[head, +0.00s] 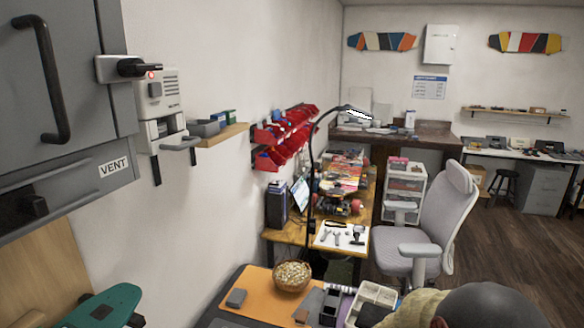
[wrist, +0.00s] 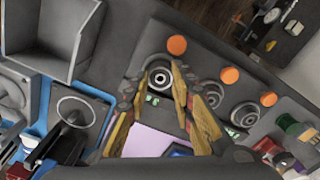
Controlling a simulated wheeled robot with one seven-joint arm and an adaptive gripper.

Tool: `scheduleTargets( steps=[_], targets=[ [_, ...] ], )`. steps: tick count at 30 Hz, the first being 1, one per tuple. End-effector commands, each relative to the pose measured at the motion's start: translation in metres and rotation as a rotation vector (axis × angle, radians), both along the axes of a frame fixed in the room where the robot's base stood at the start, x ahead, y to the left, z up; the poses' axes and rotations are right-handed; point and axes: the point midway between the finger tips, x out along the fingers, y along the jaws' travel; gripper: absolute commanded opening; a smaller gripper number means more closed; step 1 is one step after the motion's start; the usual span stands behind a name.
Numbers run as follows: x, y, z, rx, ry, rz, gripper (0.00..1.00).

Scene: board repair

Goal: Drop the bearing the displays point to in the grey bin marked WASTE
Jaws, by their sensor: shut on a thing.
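My gripper (wrist: 162,88) shows in the wrist view, its worn yellow fingers closed on a round metal bearing (wrist: 160,75). I cannot tell whether this bearing is clear of the dark grey holder (wrist: 195,62) behind it. Two more ring-shaped parts (wrist: 212,95) (wrist: 245,115) sit to the right along the holder, each near an orange disc. Small green displays (wrist: 152,99) show below, too small to read. A grey open bin (wrist: 38,55) is at the upper left; no WASTE mark is visible on it. My gripper is not in the head view.
In the wrist view, a black device with a round top (wrist: 75,110) stands on a blue mat at left, and small coloured parts (wrist: 290,125) lie at right. The head view shows an orange mat (head: 258,292), a woven bowl (head: 292,276) and a grey chair (head: 440,225).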

Motion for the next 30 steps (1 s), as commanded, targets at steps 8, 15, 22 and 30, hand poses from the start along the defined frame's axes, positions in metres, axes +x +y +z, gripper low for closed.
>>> scheduleTargets(
  steps=[8, 15, 22, 30],
  targets=[
    [0.000, 0.000, 0.018, 0.000, -0.001, 0.000, 0.10],
    [0.000, 0.000, 0.031, 0.000, -0.001, 0.000, 0.10],
    [0.000, 0.000, 0.041, 0.000, 0.000, 0.000, 0.10],
    [0.000, 0.000, 0.041, 0.000, 0.000, 0.000, 0.10]
  ],
)
